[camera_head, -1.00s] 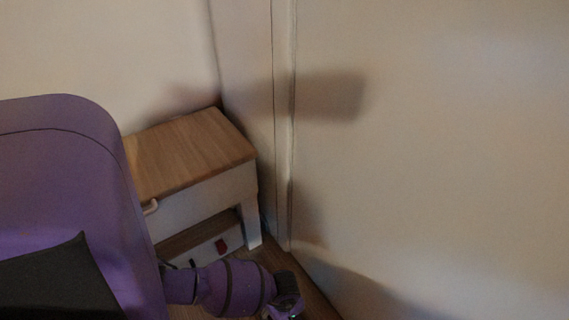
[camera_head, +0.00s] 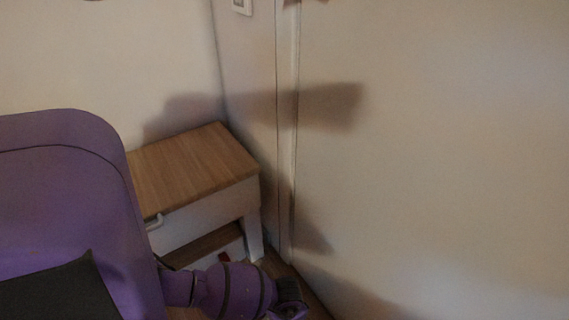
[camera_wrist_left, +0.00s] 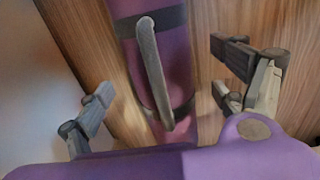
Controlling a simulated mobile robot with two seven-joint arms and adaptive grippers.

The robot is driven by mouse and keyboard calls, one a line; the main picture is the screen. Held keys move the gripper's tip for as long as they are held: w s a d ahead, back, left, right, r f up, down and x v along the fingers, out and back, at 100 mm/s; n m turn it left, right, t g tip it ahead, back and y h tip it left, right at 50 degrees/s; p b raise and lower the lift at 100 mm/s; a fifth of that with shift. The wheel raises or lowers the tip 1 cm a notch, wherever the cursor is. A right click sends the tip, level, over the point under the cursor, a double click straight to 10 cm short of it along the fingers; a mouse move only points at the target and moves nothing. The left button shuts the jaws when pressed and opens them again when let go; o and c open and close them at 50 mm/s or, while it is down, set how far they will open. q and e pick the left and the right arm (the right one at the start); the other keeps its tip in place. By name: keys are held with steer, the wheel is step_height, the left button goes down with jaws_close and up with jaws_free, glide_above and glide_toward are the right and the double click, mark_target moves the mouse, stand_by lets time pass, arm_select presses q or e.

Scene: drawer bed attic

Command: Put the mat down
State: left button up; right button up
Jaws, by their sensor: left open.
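A rolled purple mat (camera_wrist_left: 178,58) with dark straps and a grey carrying handle (camera_wrist_left: 150,70) lies on a wood-grain surface in the left wrist view. Its upper end runs out of the picture and its lower end is hidden behind my purple gripper body. My left gripper (camera_wrist_left: 160,72) is open, with one finger on each side of the mat. The fingers look apart from it, and the handle lies between them. The mat does not show in the head view. My right gripper is not in view.
A small cabinet (camera_head: 195,163) with a wooden top, a handle and an open lower shelf stands in the corner. Its top is bare. A plain wall (camera_head: 430,150) fills the right side.

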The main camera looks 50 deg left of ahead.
arm_select(q)
step_height(320, 180, up, 7)
steer(key=p, duration=0.2)
steer(key=shift+p, duration=0.3)
steer(key=shift+r, duration=0.35)
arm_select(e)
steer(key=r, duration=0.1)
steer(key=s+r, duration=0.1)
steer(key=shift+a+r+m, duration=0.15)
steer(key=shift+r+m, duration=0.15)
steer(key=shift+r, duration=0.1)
